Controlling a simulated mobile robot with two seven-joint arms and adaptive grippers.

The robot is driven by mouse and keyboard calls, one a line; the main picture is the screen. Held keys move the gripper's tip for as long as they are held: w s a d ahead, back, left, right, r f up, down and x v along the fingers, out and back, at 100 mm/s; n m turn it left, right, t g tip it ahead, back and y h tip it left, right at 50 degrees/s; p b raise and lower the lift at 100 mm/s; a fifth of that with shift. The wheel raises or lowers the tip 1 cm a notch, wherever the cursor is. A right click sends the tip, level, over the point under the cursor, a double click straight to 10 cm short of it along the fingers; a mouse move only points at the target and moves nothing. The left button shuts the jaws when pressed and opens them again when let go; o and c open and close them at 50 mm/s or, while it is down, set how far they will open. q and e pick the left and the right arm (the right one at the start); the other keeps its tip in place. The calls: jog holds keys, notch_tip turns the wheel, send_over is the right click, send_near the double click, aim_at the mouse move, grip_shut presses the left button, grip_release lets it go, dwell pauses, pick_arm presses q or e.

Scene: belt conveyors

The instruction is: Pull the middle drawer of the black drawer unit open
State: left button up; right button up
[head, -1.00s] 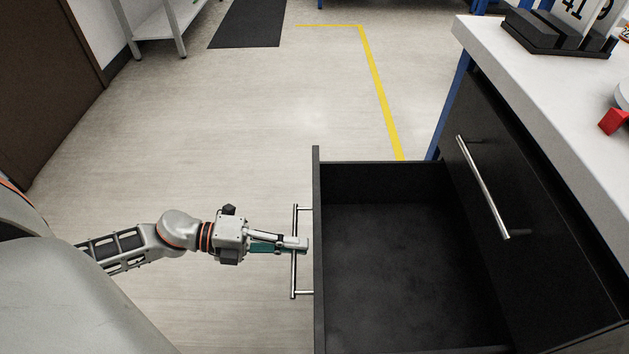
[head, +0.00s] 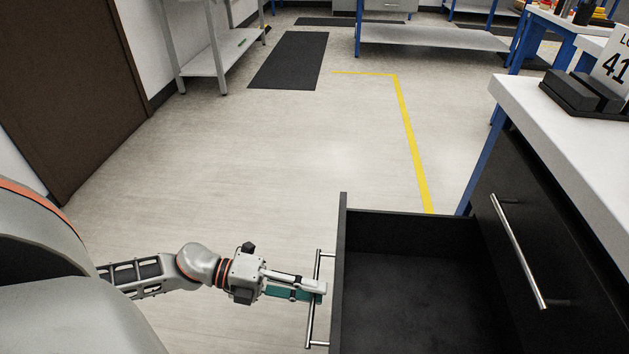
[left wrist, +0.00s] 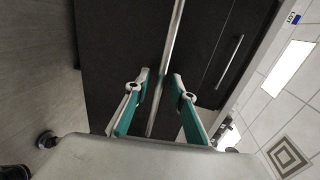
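The black drawer unit (head: 545,235) stands at the right under a white worktop. Its drawer below the closed upper one is pulled far out, and its empty interior (head: 425,290) shows in the head view. The drawer's front has a silver bar handle (head: 311,325), which also shows in the left wrist view (left wrist: 169,55). My left gripper (head: 322,289) is at this handle. In the left wrist view the fingers (left wrist: 161,78) stand apart on either side of the bar, with gaps visible. The near end of the drawer is cut off. My right gripper is not in view.
The closed upper drawer has its own silver handle (head: 518,250). The white worktop (head: 560,130) overhangs the unit. The floor (head: 250,150) in front is clear, with a yellow line (head: 412,140) and a dark mat (head: 290,60). A shelf rack (head: 215,62) stands at the back left.

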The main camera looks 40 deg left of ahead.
pick_arm(q)
jog(key=v, duration=1.1)
